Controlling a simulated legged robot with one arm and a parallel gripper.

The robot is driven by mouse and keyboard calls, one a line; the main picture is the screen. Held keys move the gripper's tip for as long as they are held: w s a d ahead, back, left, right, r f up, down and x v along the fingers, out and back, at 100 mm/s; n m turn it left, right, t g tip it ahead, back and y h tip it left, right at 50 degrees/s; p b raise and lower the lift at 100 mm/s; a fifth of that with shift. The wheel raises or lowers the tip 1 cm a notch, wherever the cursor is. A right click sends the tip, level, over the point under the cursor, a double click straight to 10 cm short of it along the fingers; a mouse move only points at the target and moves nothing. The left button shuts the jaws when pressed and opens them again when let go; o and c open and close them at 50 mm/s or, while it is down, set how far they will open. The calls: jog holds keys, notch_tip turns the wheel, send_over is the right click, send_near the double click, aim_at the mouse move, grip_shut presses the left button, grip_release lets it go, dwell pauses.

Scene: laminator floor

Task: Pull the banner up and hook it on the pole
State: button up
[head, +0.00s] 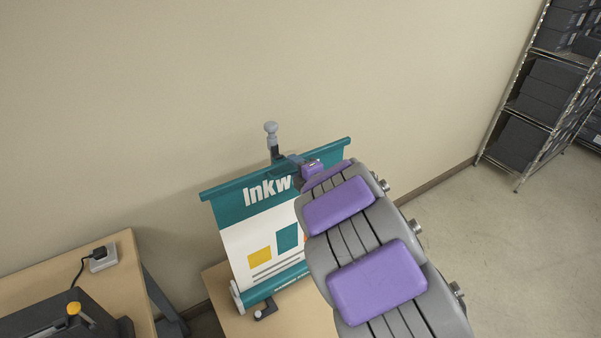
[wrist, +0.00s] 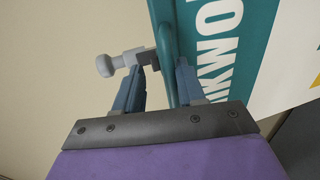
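The banner (head: 233,236) is white and teal with "Inkw..." lettering. It is drawn up out of its base (head: 274,285), and its teal top rail (head: 226,190) is raised and slightly tilted. The pole (head: 271,130) shows a grey knob and a dark piece just above the rail's middle. In the wrist view the pole's knob (wrist: 105,66) is left of the rail, its dark piece touching or very near it. My gripper (wrist: 162,76) has its fingers apart on either side of the rail (wrist: 167,45), with a gap at the left finger. My arm hides the banner's right part.
The banner base stands on a wooden table (head: 222,278). Another table (head: 118,248) at the left holds a dark machine (head: 55,318) and a power socket box (head: 103,258). A metal shelf (head: 545,95) with dark boxes stands far right. The floor (head: 480,240) between is clear.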

jog(key=b+v, duration=0.8)
jog(key=v, duration=0.9)
jog(key=shift+a, duration=0.25)
jog(key=shift+d, duration=0.1)
